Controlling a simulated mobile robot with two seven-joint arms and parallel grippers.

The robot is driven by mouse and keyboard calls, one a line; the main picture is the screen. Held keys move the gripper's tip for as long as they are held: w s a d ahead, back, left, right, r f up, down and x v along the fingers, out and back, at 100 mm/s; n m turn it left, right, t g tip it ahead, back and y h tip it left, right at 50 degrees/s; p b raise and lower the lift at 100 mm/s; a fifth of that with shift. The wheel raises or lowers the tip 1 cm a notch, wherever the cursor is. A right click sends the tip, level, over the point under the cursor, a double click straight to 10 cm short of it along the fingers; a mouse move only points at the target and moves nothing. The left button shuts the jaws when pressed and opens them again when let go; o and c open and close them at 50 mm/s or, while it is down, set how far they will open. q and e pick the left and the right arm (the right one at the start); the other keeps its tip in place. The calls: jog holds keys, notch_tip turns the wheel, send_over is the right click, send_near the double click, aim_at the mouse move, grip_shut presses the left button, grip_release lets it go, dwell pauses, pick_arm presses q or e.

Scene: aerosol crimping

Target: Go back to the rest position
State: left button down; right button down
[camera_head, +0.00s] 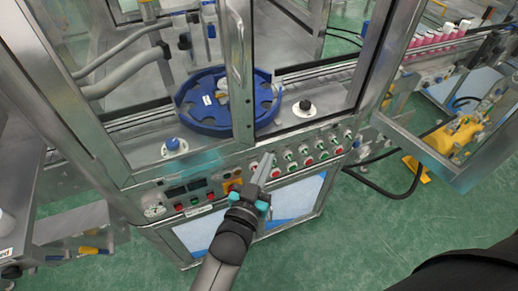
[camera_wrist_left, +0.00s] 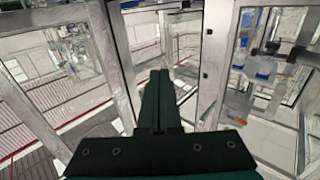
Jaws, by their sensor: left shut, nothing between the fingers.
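My left gripper (camera_head: 264,166) is in front of the crimping machine's control panel (camera_head: 205,196) in the head view. Its fingers are closed together and hold nothing. They point up and away from me, near the row of knobs and buttons (camera_head: 308,157). I cannot tell whether the fingertips touch the panel. In the left wrist view the closed fingers (camera_wrist_left: 160,75) stand upright in the middle, with the machine's metal frame and glass behind them. My right gripper is in neither view.
A blue round star wheel (camera_head: 207,123) sits inside the glazed machine. A vertical door handle (camera_head: 238,60) is above my left gripper. Pink cans (camera_head: 440,36) line a conveyor at the upper right. A yellow device (camera_head: 452,136) stands at right. Green floor (camera_head: 350,225) is clear in front.

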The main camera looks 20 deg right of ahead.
pick_arm(q)
jog(key=s+a+f+n+g+y+b, duration=0.1)
jog(key=s+a+f+g+y+b, duration=0.3)
jog(key=f, duration=0.8)
jog(key=s+a+f+n+t+y+b, duration=0.1)
jog(key=s+a+f+b, duration=0.1)
jog(key=a+f, duration=0.75)
jog(key=s+a+f+n+g+y+b, duration=0.1)
jog(key=s+a+f+g+y+b, duration=0.2)
jog(key=f, duration=1.1)
jog(key=s+a+f+n+g+y+b, duration=0.1)
jog(key=s+a+f+g+y+b, duration=0.1)
jog(key=s+a+f, duration=0.7)
jog(key=s+a+f+n+g+y+b, duration=0.1)
jog(key=s+a+f+g+b, duration=0.3)
jog(key=s+a+f, duration=0.5)
jog(key=s+f+b, duration=0.2)
jog(key=s+f, duration=0.1)
jog(key=s, duration=0.5)
jog(key=shift+f+n+g+y, duration=0.3)
jog(key=shift+f+n+y, duration=0.05)
jog(key=shift+n+y, duration=0.05)
